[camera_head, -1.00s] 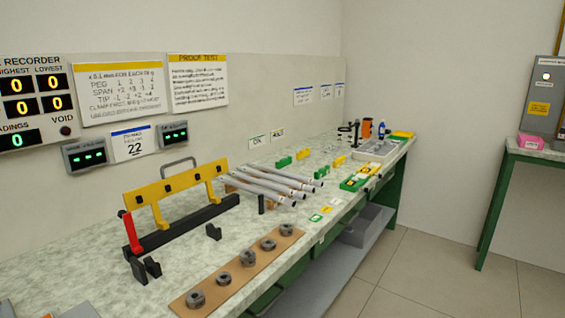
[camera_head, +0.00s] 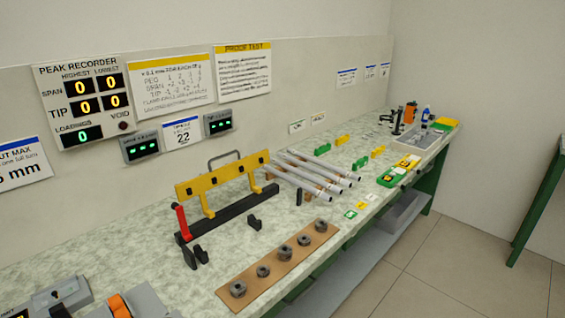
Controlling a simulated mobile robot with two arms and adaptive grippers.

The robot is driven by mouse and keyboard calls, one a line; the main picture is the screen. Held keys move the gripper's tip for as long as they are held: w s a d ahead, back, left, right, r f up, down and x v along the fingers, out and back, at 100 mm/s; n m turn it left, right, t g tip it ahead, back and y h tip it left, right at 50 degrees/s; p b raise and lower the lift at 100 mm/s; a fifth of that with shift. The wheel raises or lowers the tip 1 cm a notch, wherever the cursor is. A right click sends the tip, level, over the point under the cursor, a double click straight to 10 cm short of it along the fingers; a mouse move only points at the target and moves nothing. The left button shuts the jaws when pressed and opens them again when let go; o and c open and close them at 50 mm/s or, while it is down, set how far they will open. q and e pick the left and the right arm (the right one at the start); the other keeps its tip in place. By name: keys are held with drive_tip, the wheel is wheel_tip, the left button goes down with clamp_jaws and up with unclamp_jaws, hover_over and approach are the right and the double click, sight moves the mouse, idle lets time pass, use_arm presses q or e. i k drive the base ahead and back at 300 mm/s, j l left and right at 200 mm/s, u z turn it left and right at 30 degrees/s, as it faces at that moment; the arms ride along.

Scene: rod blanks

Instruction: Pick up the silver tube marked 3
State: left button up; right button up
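Several silver tubes (camera_head: 297,183) lie side by side, slightly apart, on a brown support on the bench, right of the yellow guard. Their near ends point toward the front right. I cannot read any number on them, so I cannot tell which one is marked 3. Neither of my grippers is in view.
A black fixture with a yellow guard (camera_head: 222,182) and red handle stands left of the tubes. A brown board (camera_head: 282,267) with several dark round pieces lies in front. Grey devices (camera_head: 62,297) sit at the lower left. Green and yellow blocks and trays (camera_head: 400,170) stand farther right.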

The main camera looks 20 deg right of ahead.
sight(327, 166)
drive_tip(key=i+l+u, duration=0.15)
drive_tip(key=l+u, duration=0.45)
drive_tip(key=l, duration=0.2)
drive_tip(key=i+l+u, duration=0.1)
drive_tip(key=l+u, duration=0.2)
drive_tip(key=l, duration=0.15)
